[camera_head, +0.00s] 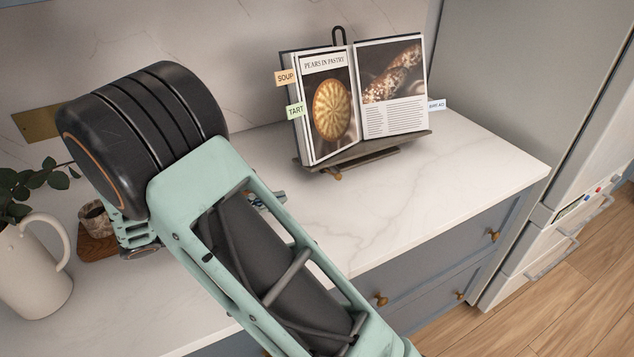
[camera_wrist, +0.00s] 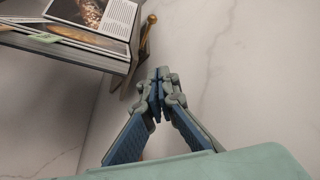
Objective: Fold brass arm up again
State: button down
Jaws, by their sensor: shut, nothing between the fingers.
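An open cookbook (camera_head: 385,118) leans on a dark book stand (camera_head: 375,150) on the marble counter. A small brass piece (camera_head: 336,176) shows low at the front of the stand's ledge. In the wrist view a thin brass arm (camera_wrist: 147,36) with a rounded end sticks out beside the stand's ledge (camera_wrist: 70,50). My gripper (camera_wrist: 157,76) is shut and empty, with its fingertips together. It is over bare marble, apart from the brass arm, which lies above it in the picture. In the head view my arm hides most of the gripper.
A white jug (camera_head: 32,265) with leafy stems stands at the left, close to my arm. A small cup (camera_head: 97,218) sits on a wooden board (camera_head: 95,246). The counter (camera_head: 470,165) is clear right of the stand. A fridge (camera_head: 530,90) stands at the right.

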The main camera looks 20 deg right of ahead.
aim_at(310, 202)
jog(key=shift+d, duration=0.1)
jog(key=x, duration=0.9)
jog(key=shift+d, duration=0.35)
jog(key=shift+s+d+r+p, duration=0.2)
jog(key=shift+s+d+r, duration=0.1)
jog(key=shift+d+r, duration=0.4)
jog(key=shift+s+d+r+p, duration=0.15)
jog(key=shift+s+d+r, duration=0.15)
jog(key=shift+d+r, duration=0.35)
